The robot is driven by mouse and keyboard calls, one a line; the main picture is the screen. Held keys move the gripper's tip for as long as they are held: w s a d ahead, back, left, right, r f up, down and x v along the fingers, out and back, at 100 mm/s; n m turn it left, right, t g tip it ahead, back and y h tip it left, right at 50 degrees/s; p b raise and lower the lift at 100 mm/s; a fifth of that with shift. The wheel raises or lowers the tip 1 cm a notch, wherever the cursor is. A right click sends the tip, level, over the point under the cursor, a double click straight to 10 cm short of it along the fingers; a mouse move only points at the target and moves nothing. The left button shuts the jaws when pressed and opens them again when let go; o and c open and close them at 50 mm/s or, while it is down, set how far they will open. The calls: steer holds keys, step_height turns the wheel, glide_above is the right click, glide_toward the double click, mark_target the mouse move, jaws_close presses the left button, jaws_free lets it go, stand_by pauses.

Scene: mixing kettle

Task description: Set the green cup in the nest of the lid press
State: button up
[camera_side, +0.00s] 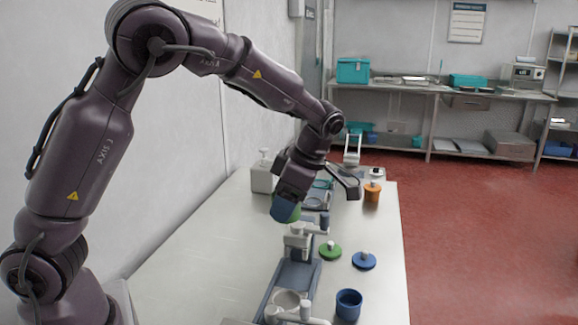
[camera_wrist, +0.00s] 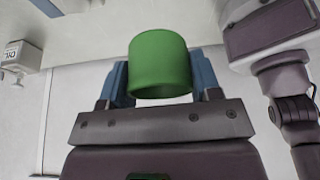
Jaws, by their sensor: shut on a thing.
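My gripper (camera_side: 285,207) is shut on the green cup (camera_side: 293,213) and holds it above the table, behind the front grey device. Much of the cup is hidden by a blue finger in the side view. In the wrist view the green cup (camera_wrist: 160,66) sits between the two blue fingers (camera_wrist: 160,85), with its side facing the camera. A grey device on a long blue-grey base (camera_side: 293,275) has a pale round ring (camera_side: 287,299) at its near end. I cannot tell for sure whether this ring is the lid press nest.
A green lid (camera_side: 330,251) and a blue lid (camera_side: 364,261) lie right of the device. A blue cup (camera_side: 348,305) stands near the front. An orange cup (camera_side: 372,191) stands at the back right, and a white bottle (camera_side: 262,175) at the back left. The table's left is clear.

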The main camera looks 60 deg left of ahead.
glide_toward(280, 301)
steer(key=x, duration=0.5)
steer(key=shift+a+r, duration=0.15)
steer(key=shift+a, duration=0.1)
steer(key=shift+s+f, duration=0.1)
steer(key=shift+f, duration=0.6)
stand_by(1.5)
steer(key=o, duration=1)
steer(key=shift+c, duration=0.2)
steer(key=shift+o, duration=0.8)
steer(key=shift+r, duration=0.1)
step_height(280, 301, up, 7)
